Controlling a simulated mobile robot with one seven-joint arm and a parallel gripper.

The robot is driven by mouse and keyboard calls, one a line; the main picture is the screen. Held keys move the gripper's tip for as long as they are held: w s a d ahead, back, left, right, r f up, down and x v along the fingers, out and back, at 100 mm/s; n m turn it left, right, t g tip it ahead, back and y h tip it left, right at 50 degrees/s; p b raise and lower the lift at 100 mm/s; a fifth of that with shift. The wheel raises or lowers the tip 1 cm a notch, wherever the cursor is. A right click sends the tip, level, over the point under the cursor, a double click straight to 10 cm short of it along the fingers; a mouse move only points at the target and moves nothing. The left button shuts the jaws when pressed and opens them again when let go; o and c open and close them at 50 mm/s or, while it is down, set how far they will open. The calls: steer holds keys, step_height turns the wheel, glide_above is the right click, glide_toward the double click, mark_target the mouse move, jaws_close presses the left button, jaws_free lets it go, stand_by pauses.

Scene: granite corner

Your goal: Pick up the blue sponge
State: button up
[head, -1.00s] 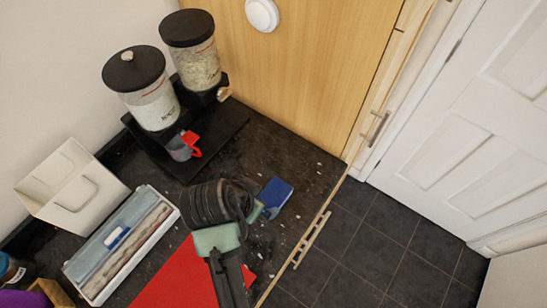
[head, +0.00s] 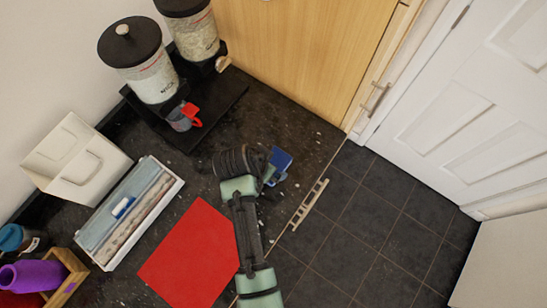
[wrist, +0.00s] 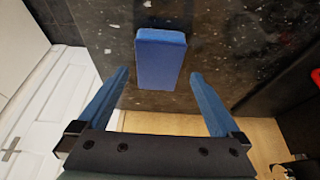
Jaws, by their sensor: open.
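The blue sponge (wrist: 160,60) lies on the dark granite counter and shows whole in the wrist view, ahead of the jaws and roughly centred between them. In the head view the sponge (head: 281,160) is partly hidden behind my wrist. My gripper (wrist: 157,80) is open, with one blue finger on either side and nothing between the fingertips. In the head view my gripper (head: 270,174) is mostly hidden by my own arm, close beside the sponge. I cannot tell the exact height of the fingers above the counter.
A red mat (head: 190,255) lies to the left of my arm. A white tray (head: 168,192), a white box (head: 75,160), a purple bottle (head: 38,275) and black-lidded dispensers (head: 150,75) with a cup (head: 182,118) stand farther left. The counter edge drops to the tiled floor (head: 370,215) at right.

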steer(key=shift+p+x, duration=0.3)
steer(key=shift+x, duration=1.8)
steer(key=shift+s, duration=0.1)
steer(key=c, duration=1.2)
